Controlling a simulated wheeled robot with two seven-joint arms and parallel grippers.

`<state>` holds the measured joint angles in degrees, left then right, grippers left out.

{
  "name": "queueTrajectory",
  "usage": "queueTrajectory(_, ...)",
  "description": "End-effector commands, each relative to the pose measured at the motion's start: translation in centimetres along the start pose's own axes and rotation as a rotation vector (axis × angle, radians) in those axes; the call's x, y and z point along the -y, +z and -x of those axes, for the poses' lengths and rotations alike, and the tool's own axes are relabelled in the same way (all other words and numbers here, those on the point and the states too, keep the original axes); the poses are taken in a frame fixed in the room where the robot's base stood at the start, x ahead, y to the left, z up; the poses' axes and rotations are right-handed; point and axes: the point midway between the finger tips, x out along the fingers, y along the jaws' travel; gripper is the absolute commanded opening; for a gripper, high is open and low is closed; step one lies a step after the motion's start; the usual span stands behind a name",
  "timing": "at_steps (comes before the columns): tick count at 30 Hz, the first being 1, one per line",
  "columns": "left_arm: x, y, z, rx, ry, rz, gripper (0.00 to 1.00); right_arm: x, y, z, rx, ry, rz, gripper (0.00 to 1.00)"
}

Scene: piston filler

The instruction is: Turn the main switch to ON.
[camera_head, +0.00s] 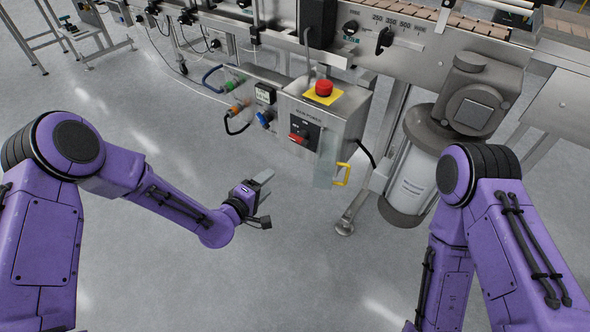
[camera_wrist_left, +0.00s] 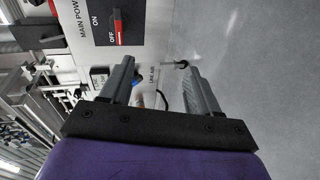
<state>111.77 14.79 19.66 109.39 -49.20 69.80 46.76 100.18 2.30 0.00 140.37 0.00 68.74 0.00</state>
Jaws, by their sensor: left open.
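The main switch (camera_head: 299,138) has a red handle on a black plate on the front of the grey control box (camera_head: 345,118). In the left wrist view the red handle (camera_wrist_left: 119,28) lies by the OFF mark, with ON printed to its left. My left gripper (camera_head: 266,200) is open and empty, below and to the left of the box in the head view. In the left wrist view its two fingers (camera_wrist_left: 156,66) stand apart and the switch is beyond them, touching neither. My right gripper is out of view; only its arm shows at the right.
A red emergency stop button (camera_head: 323,88) on a yellow plate tops the box. A clear panel with a yellow handle (camera_head: 343,174) hangs at the box's right side. Coloured plugs (camera_head: 264,117) with cables stand left of it. The floor (camera_head: 190,270) around my left gripper is clear.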

Motion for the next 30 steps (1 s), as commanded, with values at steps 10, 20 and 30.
queueTrajectory(10, -5.4, -1.1, -5.9, 0.087, 0.263, 0.069, 0.61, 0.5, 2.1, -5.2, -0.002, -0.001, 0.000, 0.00)
queueTrajectory(20, -7.0, -0.5, -12.7, 0.084, 0.259, 0.070, 0.61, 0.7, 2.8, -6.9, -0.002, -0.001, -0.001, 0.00)
queueTrajectory(30, -7.7, -0.4, -14.7, 0.084, 0.256, 0.071, 0.61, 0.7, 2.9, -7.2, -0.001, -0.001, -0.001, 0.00)
